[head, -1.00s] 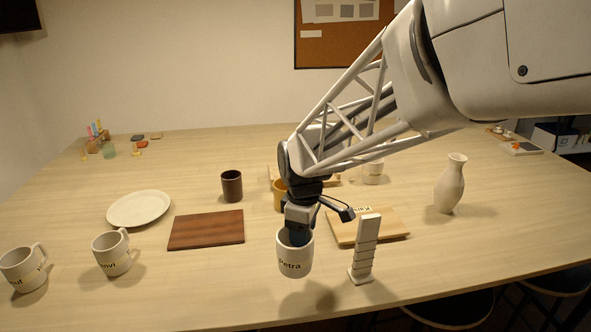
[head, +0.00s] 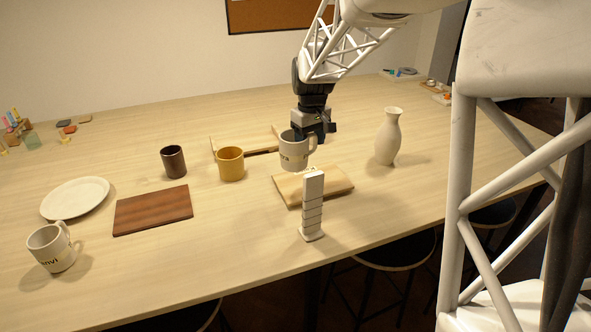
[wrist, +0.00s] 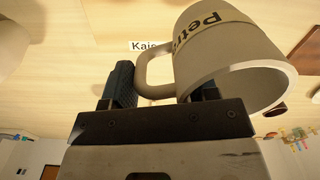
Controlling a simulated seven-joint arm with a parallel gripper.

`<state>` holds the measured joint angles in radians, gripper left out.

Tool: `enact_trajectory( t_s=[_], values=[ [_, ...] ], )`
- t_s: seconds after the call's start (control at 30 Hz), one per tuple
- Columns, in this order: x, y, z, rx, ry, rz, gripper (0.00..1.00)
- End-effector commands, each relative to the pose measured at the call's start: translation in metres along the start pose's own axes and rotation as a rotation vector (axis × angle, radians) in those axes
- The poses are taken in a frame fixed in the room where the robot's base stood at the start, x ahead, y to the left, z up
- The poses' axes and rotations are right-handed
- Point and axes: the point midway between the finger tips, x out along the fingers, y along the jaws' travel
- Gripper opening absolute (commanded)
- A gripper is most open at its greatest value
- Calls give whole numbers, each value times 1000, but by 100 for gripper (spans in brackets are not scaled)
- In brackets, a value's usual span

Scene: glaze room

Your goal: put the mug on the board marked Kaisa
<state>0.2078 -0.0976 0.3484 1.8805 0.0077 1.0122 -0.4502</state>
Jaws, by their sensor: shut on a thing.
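A pale mug (head: 293,152) hangs from my gripper (head: 314,135) above the table, over or just behind the back of a light wooden board (head: 330,186); the exact height is hard to tell. In the wrist view the mug (wrist: 228,45) is tilted in the picture, with "Petr" readable on its band. Its handle lies between the fingers of my gripper (wrist: 160,90), which is shut on the mug. In the head view now, I cannot read a label on the light board.
A stacked white upright piece (head: 312,205) stands at the light board's front edge. A pale vase (head: 388,138) stands to the right. A yellow mug (head: 231,164), dark cup (head: 173,161), dark board (head: 153,209), plate (head: 75,198) and another pale mug (head: 52,248) are left.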

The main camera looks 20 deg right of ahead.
Motion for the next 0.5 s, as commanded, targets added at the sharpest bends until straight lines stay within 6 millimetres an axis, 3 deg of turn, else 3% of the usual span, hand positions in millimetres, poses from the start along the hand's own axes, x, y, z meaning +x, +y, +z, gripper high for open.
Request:
enact_trajectory(
  t_s=[0.03,0.2,0.5],
  values=[
    [-1,14,-1,40,-1,-1,15],
    [-4,49,-3,150,0,-1,15],
    [-7,76,-3,236,1,-1,15]
  ],
)
